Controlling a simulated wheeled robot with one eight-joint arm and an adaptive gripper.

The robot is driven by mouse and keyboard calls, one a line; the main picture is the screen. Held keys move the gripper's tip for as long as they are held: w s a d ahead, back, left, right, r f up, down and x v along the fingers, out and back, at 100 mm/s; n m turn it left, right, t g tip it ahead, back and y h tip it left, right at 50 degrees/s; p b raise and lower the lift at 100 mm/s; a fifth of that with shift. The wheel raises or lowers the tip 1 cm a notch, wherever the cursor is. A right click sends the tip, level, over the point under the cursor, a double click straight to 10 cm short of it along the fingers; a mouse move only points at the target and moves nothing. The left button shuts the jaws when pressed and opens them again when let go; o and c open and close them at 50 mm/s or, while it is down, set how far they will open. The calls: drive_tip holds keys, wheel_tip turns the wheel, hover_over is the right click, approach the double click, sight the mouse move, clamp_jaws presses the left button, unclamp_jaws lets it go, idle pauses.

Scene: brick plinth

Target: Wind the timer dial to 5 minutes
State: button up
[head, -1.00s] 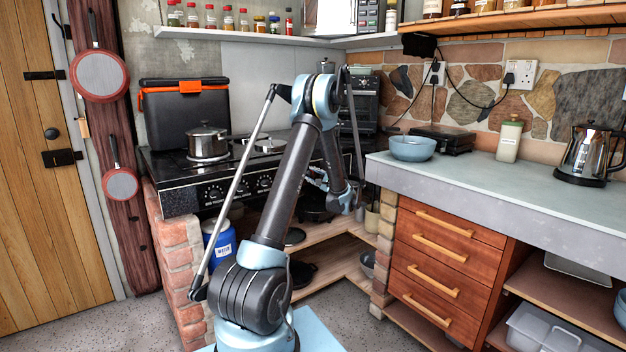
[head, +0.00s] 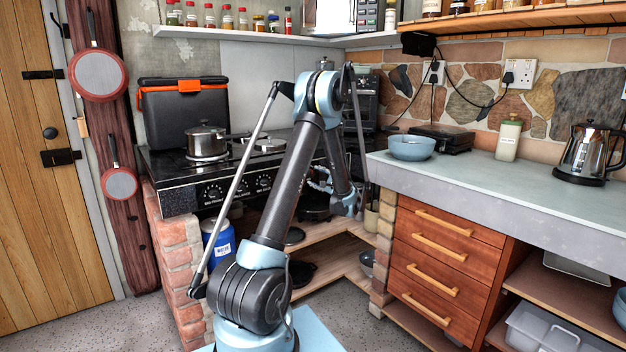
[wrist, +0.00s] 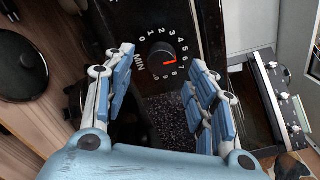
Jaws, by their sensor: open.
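The timer dial (wrist: 162,55) is a round black knob on a black panel, with white numbers around it and "MIN" beside it. Its red pointer points to the right of the picture, seemingly near 7, though the small print is hard to read. My gripper (wrist: 158,64) is open, with one blue-padded finger on each side of the dial in the wrist view. I see no contact between fingers and dial. In the head view my forearm hangs beside the cooker's right end, and the timer dial cannot be made out there.
The black cooker (head: 180,185) bears a steel pot (head: 206,143) and a dark cool box (head: 184,112). The worktop (head: 480,182) with a blue bowl (head: 411,147) is to the right. Wooden shelves (head: 330,245) lie below my forearm. A black round lid or pan (wrist: 22,68) shows at wrist-view left.

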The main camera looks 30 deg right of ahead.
drive_tip(key=s, duration=0.8)
drive_tip(key=shift+s+d, duration=0.25)
drive_tip(key=shift+d, duration=0.05)
